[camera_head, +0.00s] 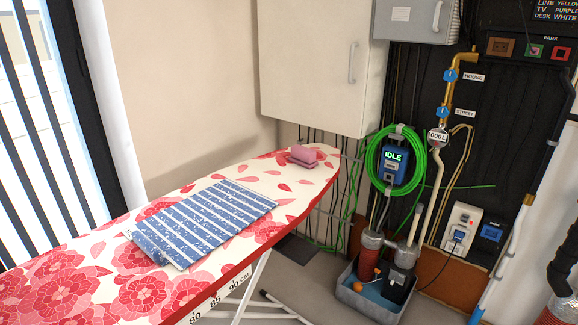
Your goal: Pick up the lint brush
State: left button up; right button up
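A small pink object (303,155), which looks like the lint brush, lies near the far, narrow end of the ironing board (185,268). It has a blocky body with a raised upper part; its finer details are too small to tell. It is not covered by anything. Neither of my grippers shows in the head view, so nothing can be seen holding or touching the pink object.
A blue-and-white striped cloth (203,220) with white specks lies flat mid-board. A white cabinet (318,65) hangs above the board's far end.

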aim_at(302, 157)
jog(key=i+l, duration=0.25)
jog(key=l, duration=0.15)
jog(key=i+l, duration=0.3)
jog(key=i+l+u, duration=0.1)
jog(key=i+l, duration=0.15)
jog(key=l, duration=0.2)
jog(key=i+l, duration=0.25)
jog(key=l, duration=0.2)
